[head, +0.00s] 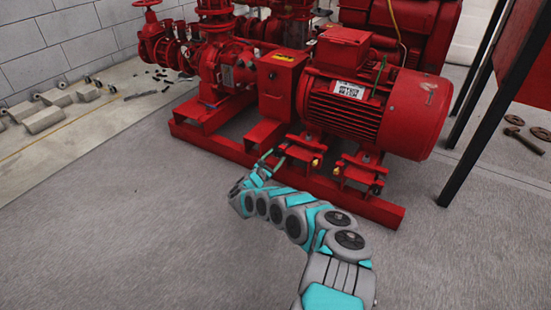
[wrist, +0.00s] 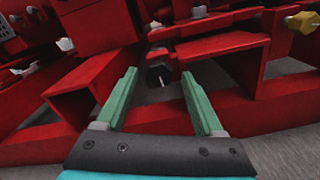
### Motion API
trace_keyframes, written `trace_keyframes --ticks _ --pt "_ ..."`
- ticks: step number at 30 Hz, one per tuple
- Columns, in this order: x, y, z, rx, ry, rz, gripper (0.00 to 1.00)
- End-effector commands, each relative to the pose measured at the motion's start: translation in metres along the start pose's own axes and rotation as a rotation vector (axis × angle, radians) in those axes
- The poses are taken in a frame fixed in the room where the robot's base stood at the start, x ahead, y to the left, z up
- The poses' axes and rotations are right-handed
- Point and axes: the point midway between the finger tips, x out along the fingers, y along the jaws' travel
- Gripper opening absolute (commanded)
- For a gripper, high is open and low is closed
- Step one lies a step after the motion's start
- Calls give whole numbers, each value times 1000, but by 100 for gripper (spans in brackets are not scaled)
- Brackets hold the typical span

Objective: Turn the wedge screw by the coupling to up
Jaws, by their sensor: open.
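A dark screw head (wrist: 155,76) shows between the fingertips in the wrist view, under a red motor-foot plate (wrist: 215,48). It looks like the wedge screw by the coupling, though its turned position cannot be made out. My gripper (wrist: 159,74) has two green fingers spread apart, one on each side of the screw head; contact cannot be told. In the head view my gripper (head: 268,160) reaches the near motor mount below the red coupling guard (head: 280,82). The screw is too small to make out there.
A brass-coloured bolt (wrist: 303,21) is at the upper right in the wrist view. The red motor (head: 385,105) sits above the red base frame (head: 375,208). A dark post (head: 478,120) stands on the right. Open grey floor (head: 100,230) lies to the left.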

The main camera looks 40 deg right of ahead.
Motion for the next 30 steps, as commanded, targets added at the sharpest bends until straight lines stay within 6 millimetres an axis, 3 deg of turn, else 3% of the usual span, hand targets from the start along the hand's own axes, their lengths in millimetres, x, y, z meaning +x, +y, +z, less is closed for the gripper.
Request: trace_keyframes --ticks 4,13,18,30 --pt "-10 0 0 -1 1 0 70" --pt "-58 0 0 -1 2 2 70" --pt "-74 0 0 -1 2 0 70" --pt "-77 0 0 0 0 0 70"
